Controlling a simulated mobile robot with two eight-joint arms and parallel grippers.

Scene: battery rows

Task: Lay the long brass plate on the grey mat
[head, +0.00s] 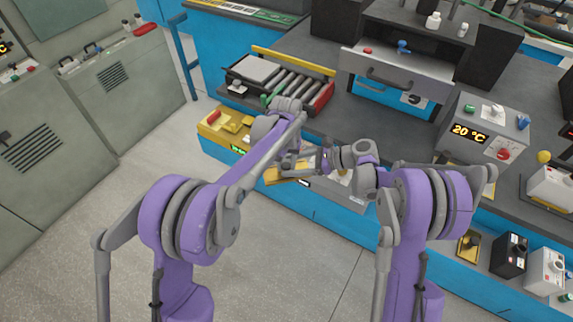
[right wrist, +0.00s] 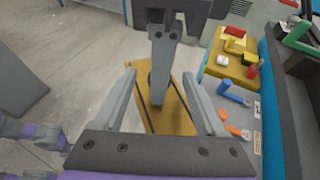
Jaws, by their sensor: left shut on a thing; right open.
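A long brass plate (right wrist: 180,118) with dark lines along it is in the right wrist view, between the two fingers of my right gripper (right wrist: 161,78). My left gripper (right wrist: 165,85) comes in from the top and is shut on the plate. In the head view the plate (head: 285,174) shows below my left gripper, in front of the bench, partly hidden by the arms. My right gripper is open; its fingers lie on both sides of the plate, apart from it as far as I can tell. A grey surface (right wrist: 246,122) lies right of the plate; I cannot tell whether it is the mat.
A yellow tray (right wrist: 233,71) with small coloured parts stands beside the grey surface, which bears blue and orange pieces (right wrist: 232,93). A rack of rollers (head: 295,83) and a unit reading 20 °C (head: 470,133) stand on the bench. The floor (head: 270,255) is clear.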

